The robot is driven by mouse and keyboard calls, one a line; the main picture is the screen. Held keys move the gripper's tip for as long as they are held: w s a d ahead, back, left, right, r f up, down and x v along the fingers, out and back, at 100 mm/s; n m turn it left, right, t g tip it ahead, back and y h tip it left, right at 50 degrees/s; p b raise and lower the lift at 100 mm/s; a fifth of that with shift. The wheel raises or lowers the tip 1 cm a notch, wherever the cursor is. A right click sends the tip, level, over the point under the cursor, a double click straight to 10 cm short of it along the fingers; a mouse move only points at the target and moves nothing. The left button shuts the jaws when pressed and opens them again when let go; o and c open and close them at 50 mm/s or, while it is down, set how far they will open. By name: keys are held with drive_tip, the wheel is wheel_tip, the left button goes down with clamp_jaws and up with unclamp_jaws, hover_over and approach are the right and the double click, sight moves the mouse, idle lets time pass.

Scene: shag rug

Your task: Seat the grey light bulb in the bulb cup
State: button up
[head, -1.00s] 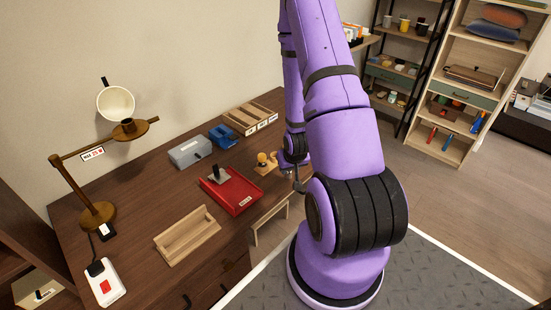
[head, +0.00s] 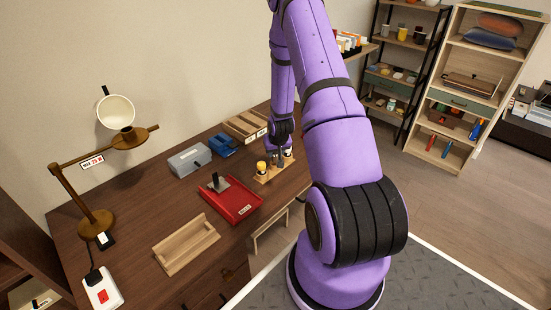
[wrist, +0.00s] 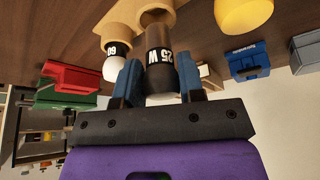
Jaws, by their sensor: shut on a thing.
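My gripper (wrist: 159,78) has its blue fingertips shut on the grey light bulb (wrist: 158,45), whose black band reads "25 W". The bulb's far end is at the wooden bulb holder (wrist: 195,17); I cannot tell whether it still rests in it. In the head view the gripper (head: 280,160) is low over the holder (head: 273,173), and the grey bulb is hard to make out. A pale bulb marked "60" (wrist: 117,48) stands beside it, and a yellow bulb (head: 262,167) stands at the holder's left. The brass bulb cup (head: 128,131) is on the desk lamp's arm, far left.
The lamp's cream shade (head: 116,112) sits behind the cup, and a "MAX 25 W" label (head: 92,162) hangs on its arm. Between lamp and holder are a red tray (head: 232,208), an empty wooden tray (head: 186,248), a grey box (head: 189,158) and a blue box (head: 223,147).

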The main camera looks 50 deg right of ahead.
sight(276, 157)
drive_tip(key=shift+s+f, duration=0.1)
drive_tip(key=shift+f, duration=1.65)
drive_tip(key=shift+f, duration=0.1)
drive_tip(key=o, duration=0.9)
